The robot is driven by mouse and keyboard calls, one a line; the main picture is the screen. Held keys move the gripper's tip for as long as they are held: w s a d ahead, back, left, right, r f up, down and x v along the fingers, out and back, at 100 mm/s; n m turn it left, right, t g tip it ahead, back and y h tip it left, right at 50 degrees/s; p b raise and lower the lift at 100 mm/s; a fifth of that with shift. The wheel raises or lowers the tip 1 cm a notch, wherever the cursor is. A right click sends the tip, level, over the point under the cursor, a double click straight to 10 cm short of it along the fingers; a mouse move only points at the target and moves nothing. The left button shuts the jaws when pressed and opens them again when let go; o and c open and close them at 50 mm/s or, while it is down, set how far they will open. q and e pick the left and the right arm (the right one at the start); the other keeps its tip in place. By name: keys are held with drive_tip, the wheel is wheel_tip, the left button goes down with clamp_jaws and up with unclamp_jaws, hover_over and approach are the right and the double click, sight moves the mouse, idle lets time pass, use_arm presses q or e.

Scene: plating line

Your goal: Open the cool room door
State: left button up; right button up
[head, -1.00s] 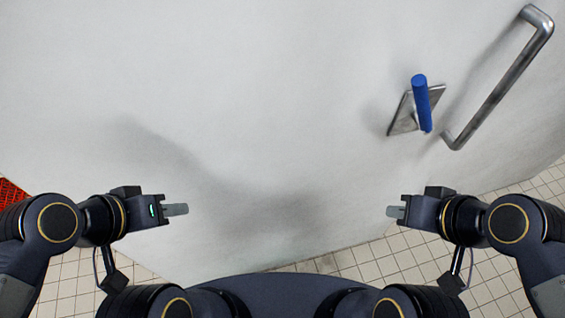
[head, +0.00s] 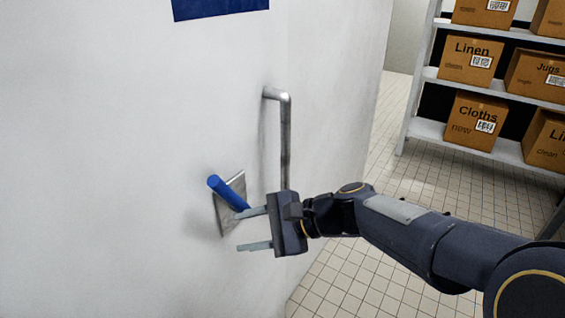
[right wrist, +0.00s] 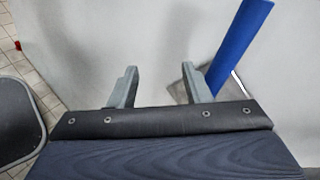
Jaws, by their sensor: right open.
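The white cool room door (head: 110,150) fills the left of the head view; whether it stands open or shut I cannot tell. On it are a blue lever (head: 226,190) on a grey metal plate (head: 222,217) and a long upright metal pull handle (head: 286,140). My right gripper (head: 246,231) is open, its fingers pointing left, in front of the plate's lower part. Its upper finger overlaps the lever's lower end in the picture. In the right wrist view the lever (right wrist: 240,45) rises to the right of both empty fingers, outside the gap. My left gripper is not in view.
A shelf rack (head: 430,75) with labelled cardboard boxes (head: 471,57) stands at the right. A dark blue panel (head: 220,8) is on the door at the top. Tiled floor (head: 345,270) is clear between door and rack.

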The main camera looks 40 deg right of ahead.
drive_tip(key=w+d+r+m+t+h, duration=0.1)
drive_tip(key=w+d+m+t+h, duration=0.3)
drive_tip(key=d+m, duration=0.65)
drive_tip(key=m+t+h+b, duration=0.1)
drive_tip(key=m+t+h, duration=0.2)
drive_tip(key=m+t, duration=0.15)
approach(289, 157)
drive_tip(key=w, duration=0.4)
drive_tip(key=shift+m+g, duration=0.3)
drive_tip(key=shift+g, duration=0.05)
drive_tip(key=w, duration=0.5)
drive_tip(key=w+p, duration=0.1)
drive_tip(key=w, duration=0.1)
drive_tip(key=shift+w+a+r, duration=0.2)
drive_tip(key=shift+a+r, duration=0.15)
drive_tip(key=shift+r, duration=0.05)
clamp_jaws()
